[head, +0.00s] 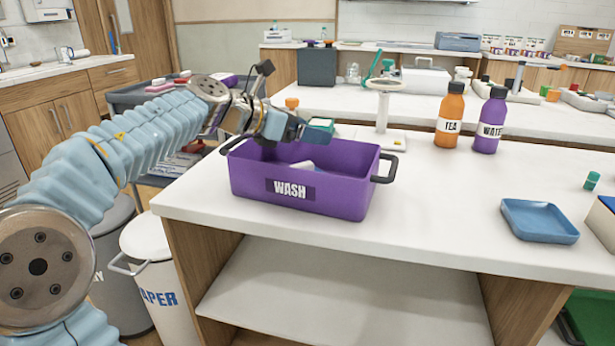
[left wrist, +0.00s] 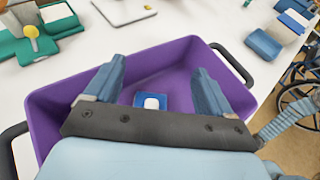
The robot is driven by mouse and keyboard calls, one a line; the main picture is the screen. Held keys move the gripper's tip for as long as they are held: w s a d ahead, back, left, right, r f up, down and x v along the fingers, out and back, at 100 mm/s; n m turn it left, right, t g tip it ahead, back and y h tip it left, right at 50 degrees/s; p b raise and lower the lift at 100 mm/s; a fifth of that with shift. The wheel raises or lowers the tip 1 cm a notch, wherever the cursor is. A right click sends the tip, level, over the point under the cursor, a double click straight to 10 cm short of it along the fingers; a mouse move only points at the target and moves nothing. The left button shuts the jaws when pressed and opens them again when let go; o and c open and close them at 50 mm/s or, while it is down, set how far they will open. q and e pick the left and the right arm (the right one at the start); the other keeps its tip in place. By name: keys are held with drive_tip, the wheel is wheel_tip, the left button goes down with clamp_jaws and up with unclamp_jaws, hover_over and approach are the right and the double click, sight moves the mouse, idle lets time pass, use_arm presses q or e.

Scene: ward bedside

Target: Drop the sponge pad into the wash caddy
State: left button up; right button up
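The purple wash caddy (head: 335,195), labelled WASH, stands on the white counter near its front left edge. It also fills the middle of the left wrist view (left wrist: 60,105). My left gripper (head: 296,128) is above the back part of the caddy. In the left wrist view its two fingers (left wrist: 158,68) are spread wide with nothing between the tips. A small blue and white block (left wrist: 151,101), which looks like the sponge pad, lies inside the caddy below the fingers. In the head view only a pale part of it (head: 303,166) shows over the rim. My right gripper is not in view.
A blue tray (head: 539,221) lies farther right. A white stand (head: 383,105) is behind the caddy. The counter between caddy and blue tray is clear.

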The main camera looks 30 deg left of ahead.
use_arm(q)
drive_tip(key=shift+o, duration=0.3)
drive_tip(key=v, duration=1.3)
drive_tip(key=shift+s+a, duration=0.25)
drive_tip(key=shift+s, duration=0.05)
